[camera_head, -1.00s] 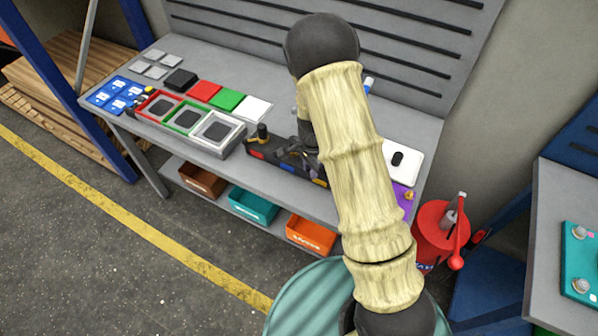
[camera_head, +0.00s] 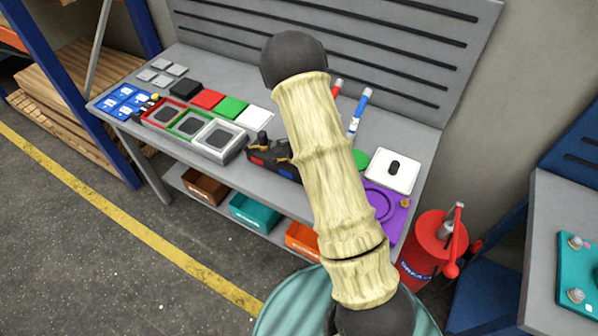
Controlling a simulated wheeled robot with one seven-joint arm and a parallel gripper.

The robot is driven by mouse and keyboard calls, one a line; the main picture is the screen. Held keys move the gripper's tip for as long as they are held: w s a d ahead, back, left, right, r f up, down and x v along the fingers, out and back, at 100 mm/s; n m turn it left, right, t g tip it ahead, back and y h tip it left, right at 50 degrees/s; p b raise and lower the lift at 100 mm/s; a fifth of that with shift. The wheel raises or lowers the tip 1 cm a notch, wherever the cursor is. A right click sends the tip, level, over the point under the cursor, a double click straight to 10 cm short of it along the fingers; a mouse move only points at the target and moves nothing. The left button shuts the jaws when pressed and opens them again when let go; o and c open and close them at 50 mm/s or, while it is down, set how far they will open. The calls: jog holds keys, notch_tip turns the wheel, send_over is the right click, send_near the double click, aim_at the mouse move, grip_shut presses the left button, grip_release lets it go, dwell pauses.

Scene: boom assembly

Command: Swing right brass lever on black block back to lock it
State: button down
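The black block (camera_head: 262,158) stands near the front edge of the grey workbench, with red and blue marks on its front face. A dark upright knob and a small brass lever (camera_head: 284,157) show on its visible left part. My arm covers the right part of the block, so the right brass lever cannot be made out. My gripper is hidden behind my arm, and its hold cannot be seen.
Left of the block stand red, green and white framed trays (camera_head: 213,139). Right of my arm are a blue marker (camera_head: 359,108), a white plate (camera_head: 391,170) and a purple plate (camera_head: 384,205). A red canister (camera_head: 432,248) stands on the floor at right.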

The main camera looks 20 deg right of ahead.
jog(key=shift+a, duration=0.15)
jog(key=c, duration=1.3)
grip_release()
notch_tip(320, 180, up, 17)
jog(key=b, duration=0.2)
jog(key=shift+r, duration=0.15)
jog(key=s+a+n+t, duration=0.1)
jog(key=s+a+n, duration=0.1)
jog(key=s+n, duration=0.7)
jog(key=s+a+n+t, duration=0.1)
jog(key=s+a+n, duration=0.1)
jog(key=s+n, duration=0.7)
jog(key=shift+s+a+r+t, duration=0.25)
jog(key=shift+a+r+t, duration=0.05)
